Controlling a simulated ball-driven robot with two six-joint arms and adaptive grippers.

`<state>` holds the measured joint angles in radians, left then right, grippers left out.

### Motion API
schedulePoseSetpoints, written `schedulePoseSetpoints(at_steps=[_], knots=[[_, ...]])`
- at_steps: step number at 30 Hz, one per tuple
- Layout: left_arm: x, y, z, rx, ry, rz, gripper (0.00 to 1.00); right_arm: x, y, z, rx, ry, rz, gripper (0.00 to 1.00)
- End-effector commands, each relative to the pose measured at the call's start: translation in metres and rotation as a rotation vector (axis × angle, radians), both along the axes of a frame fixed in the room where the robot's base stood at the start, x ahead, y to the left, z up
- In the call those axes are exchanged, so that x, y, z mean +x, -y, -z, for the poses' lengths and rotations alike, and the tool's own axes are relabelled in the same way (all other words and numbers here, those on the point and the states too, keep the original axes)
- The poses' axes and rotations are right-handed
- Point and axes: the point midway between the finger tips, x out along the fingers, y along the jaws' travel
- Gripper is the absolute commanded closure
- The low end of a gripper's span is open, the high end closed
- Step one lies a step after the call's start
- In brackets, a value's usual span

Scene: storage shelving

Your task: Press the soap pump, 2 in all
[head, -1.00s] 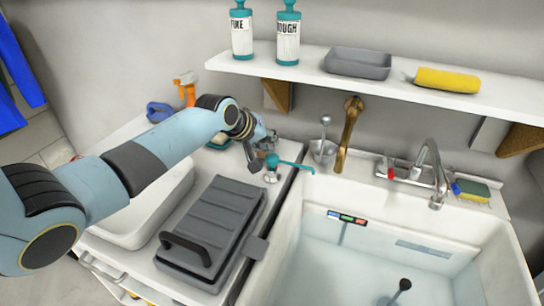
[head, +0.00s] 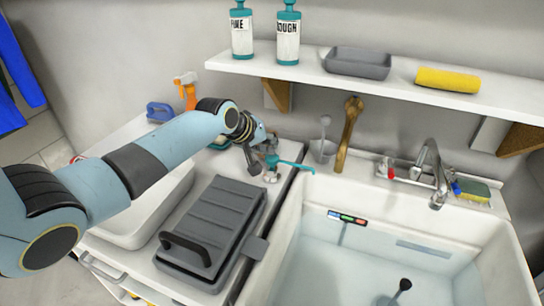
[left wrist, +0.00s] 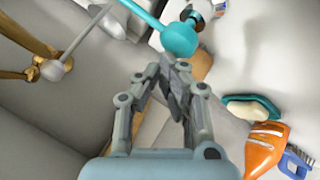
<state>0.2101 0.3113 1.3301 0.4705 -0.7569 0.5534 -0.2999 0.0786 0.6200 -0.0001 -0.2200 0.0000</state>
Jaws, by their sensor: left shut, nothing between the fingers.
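The soap pump (head: 290,164) has a teal head with a long thin spout and a pale base, and stands on the counter left of the sink. My left gripper (head: 264,170) is at the pump's head, partly covering it in the head view. In the left wrist view the teal pump head (left wrist: 179,40) lies just beyond the tips of my left gripper (left wrist: 172,66). The fingers are shut with nothing between them. I cannot tell whether the fingertips touch the pump head. My right gripper is out of view.
A grey lidded case (head: 213,228) lies in front of the pump. The sink (head: 310,225) holds water, right of it. An orange spray bottle (head: 186,90) and blue brush (head: 160,112) stand behind my arm. Two labelled bottles, a grey tray (head: 358,62) and a yellow roll (head: 447,79) sit on the shelf.

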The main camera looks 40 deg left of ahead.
Motion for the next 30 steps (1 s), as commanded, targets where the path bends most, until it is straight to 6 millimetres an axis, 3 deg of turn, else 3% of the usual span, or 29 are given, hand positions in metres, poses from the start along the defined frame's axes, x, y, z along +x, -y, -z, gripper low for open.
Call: schedulePoseSetpoints(at_steps=[30], knots=[[0.0004,0.0002,0.0081,0.0,0.001,0.0,1.0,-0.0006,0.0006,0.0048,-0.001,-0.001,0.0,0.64]])
